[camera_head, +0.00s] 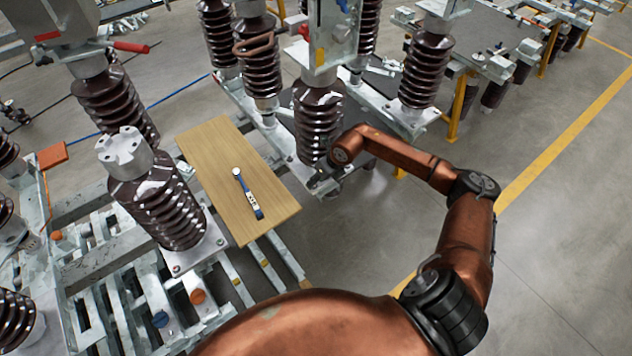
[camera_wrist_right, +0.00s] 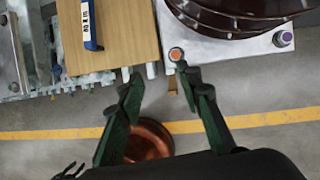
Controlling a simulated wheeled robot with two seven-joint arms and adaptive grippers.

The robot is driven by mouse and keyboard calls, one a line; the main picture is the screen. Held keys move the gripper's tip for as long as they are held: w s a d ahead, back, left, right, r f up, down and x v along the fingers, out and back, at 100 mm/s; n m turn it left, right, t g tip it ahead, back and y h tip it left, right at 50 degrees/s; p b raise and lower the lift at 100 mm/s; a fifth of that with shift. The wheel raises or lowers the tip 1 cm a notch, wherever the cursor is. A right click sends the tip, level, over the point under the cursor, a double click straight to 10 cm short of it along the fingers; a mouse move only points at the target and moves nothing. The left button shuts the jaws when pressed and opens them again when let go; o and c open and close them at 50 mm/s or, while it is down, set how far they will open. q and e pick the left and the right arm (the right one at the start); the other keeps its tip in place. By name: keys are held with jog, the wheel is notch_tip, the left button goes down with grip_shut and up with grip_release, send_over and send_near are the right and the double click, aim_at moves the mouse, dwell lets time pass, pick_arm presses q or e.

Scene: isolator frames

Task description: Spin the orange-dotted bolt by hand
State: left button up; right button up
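The orange-dotted bolt (camera_wrist_right: 176,54) sits at the near left corner of a metal base plate (camera_wrist_right: 228,47) under a dark brown ribbed insulator. My right gripper (camera_wrist_right: 159,74) is open in the wrist view. Its two green fingers are apart, with the tips just short of the bolt and the bolt nearer the right finger. In the head view my right gripper (camera_head: 318,184) is at the foot of the middle insulator (camera_head: 317,120), and the bolt cannot be made out there. My left gripper is not in view.
A purple-dotted bolt (camera_wrist_right: 283,38) is on the same plate. Another insulator (camera_head: 158,205) stands left. Floor is clear at right.

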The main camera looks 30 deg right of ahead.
aim_at(316, 186)
jog(key=shift+h, duration=0.5)
jog(key=w+f, duration=0.1)
jog(key=f, duration=0.1)
jog(key=w+d+f, duration=0.1)
jog(key=f, duration=0.1)
jog(key=w+f, duration=0.1)
jog(key=f, duration=0.1)
jog(key=shift+d+p, duration=0.2)
jog(key=shift+p, duration=0.1)
jog(key=shift+c, duration=0.6)
grip_shut()
